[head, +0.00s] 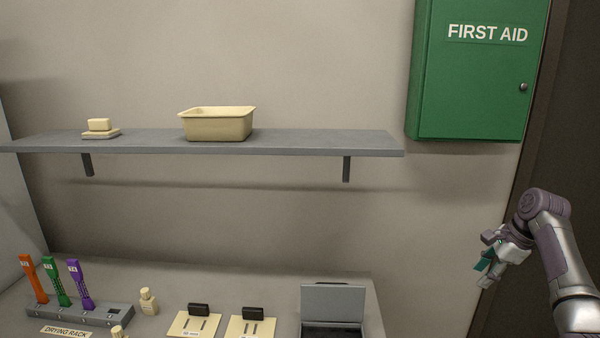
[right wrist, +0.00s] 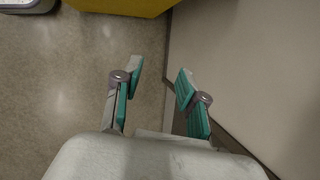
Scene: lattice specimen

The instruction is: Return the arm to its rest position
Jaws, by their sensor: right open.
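My right gripper (head: 492,264) is at the right side of the head view, to the right of the bench and below the green cabinet. It is open and empty. In the right wrist view its two teal-padded fingers (right wrist: 159,88) stand apart with only floor and a pale panel behind them. My right arm comes in from the right edge, bent at a purple-grey joint. My left gripper is in neither view.
A drying rack (head: 108,314) holds orange, green and purple lattice specimens on the bench (head: 250,280). An open grey case (head: 333,300) stands near the bench's right end. A shelf (head: 300,144) carries a cream bin (head: 217,126). A green first aid cabinet (head: 470,85) hangs above.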

